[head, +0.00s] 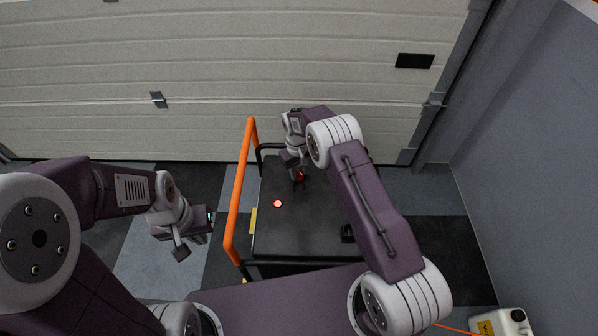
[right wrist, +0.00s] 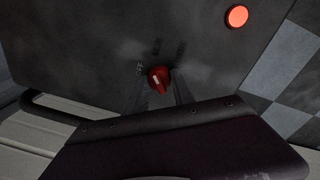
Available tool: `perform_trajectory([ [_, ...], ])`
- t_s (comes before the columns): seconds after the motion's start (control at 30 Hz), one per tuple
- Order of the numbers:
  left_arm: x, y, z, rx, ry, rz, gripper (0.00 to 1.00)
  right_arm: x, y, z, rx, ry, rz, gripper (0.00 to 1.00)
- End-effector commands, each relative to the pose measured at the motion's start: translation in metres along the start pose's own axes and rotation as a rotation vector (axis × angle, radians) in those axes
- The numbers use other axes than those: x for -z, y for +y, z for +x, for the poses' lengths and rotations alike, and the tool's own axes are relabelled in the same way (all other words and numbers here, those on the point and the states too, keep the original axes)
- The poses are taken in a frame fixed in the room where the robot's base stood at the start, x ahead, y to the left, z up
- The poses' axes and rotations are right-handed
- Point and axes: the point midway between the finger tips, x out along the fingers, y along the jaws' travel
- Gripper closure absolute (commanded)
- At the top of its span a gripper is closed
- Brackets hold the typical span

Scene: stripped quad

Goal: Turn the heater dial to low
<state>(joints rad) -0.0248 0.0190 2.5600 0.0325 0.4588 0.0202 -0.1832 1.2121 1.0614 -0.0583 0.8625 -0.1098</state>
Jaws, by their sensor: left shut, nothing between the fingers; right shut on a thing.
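The heater (head: 310,222) is a dark box with a flat top, low in front of me. Its red dial (head: 299,177) is near the far edge of the top and shows more clearly in the right wrist view (right wrist: 159,78). The dial has a pale pointer mark. Small labels stand around it; the left one seems to read OFF, the others are too blurred to read. My right gripper (head: 298,170) is shut on the dial, with its fingers (right wrist: 160,92) at the dial's sides. My left gripper (head: 184,248) is shut and empty, left of the heater.
A lit red lamp (head: 278,204) is on the heater top, also in the right wrist view (right wrist: 237,16). An orange bar (head: 237,195) runs along the heater's left side. A pale panelled door (head: 200,80) stands behind; a white canister (head: 502,322) is at lower right.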

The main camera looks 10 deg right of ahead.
Motion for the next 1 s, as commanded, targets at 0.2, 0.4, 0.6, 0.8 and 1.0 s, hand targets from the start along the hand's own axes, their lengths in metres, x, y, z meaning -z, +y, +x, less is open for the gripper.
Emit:
perform_trajectory([
  [0.2,0.0000,0.0000,0.0001,0.000,0.000,0.000,1.00,0.0009,0.0007,-0.0005,-0.001,-0.003,0.115,1.00],
  [0.4,0.0000,0.0000,0.0002,0.000,0.000,0.000,1.00,0.0009,0.0007,-0.0006,-0.001,-0.006,0.178,1.00],
  [0.6,0.0000,0.0000,0.0002,0.000,0.000,0.000,1.00,0.0008,0.0008,-0.0007,-0.001,-0.007,0.202,1.00],
  [0.8,0.0000,0.0000,0.0002,0.000,0.000,0.000,1.00,0.0008,0.0007,-0.0007,-0.001,-0.007,0.205,1.00],
  [1.0,0.0000,0.0000,0.0002,0.000,0.000,0.000,1.00,0.0009,0.0007,-0.0008,-0.001,-0.007,0.204,0.65],
])
